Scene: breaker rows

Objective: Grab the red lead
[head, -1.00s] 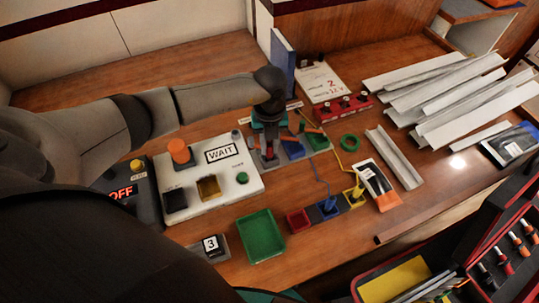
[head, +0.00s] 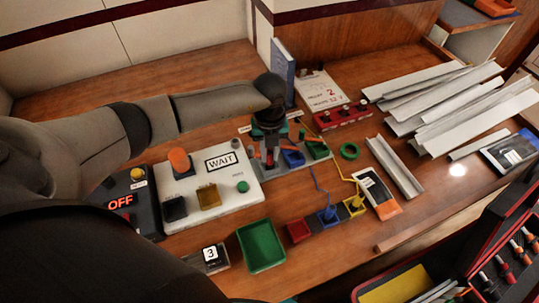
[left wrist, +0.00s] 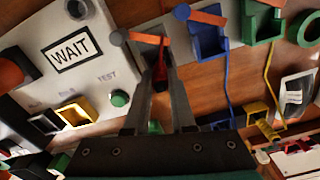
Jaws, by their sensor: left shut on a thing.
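My left gripper (head: 269,156) reaches down over the left end of a row of coloured clamp sockets. It also shows in the left wrist view (left wrist: 160,98), with its fingers shut on the red lead (left wrist: 161,76), a small red piece between the tips. I cannot tell whether the red lead is clear of that socket. A blue socket (head: 293,158) and a green socket (head: 317,150) stand to the right. My right gripper is not in view.
The white WAIT panel (head: 218,187) is left of the gripper. In front are a green tray (head: 246,236), an empty-looking red block (head: 298,231), and blue (head: 327,215) and yellow (head: 354,206) blocks with leads. Metal rails (head: 455,95) fill the back right.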

